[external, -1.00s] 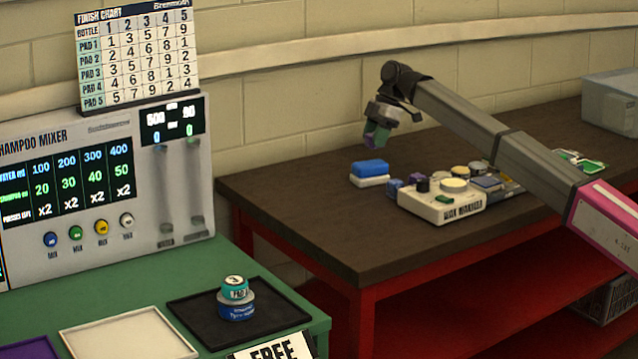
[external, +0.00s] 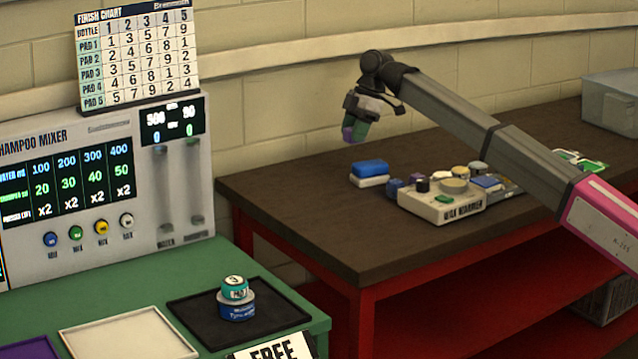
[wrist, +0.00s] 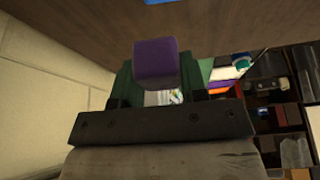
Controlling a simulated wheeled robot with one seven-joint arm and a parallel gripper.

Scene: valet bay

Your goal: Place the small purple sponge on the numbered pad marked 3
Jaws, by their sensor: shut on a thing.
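My gripper (external: 355,129) is raised above the far left part of the dark workbench, its green fingers shut on the small purple sponge (external: 348,133). In the wrist view the purple sponge (wrist: 156,63) sits between the green fingertips, clear of any surface. A round teal pad (external: 234,286) with a number on top lies on a blue tin (external: 238,306) on the black tray (external: 190,318), at the lower left. The number is blurred now but read 3 a second ago. My gripper is well apart from it, above and to its right.
The workbench (external: 300,225) holds a blue-and-white sponge stack (external: 370,168), a wax warmer (external: 440,208) and several small items. A white tray (external: 130,330) lies beside the black tray.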

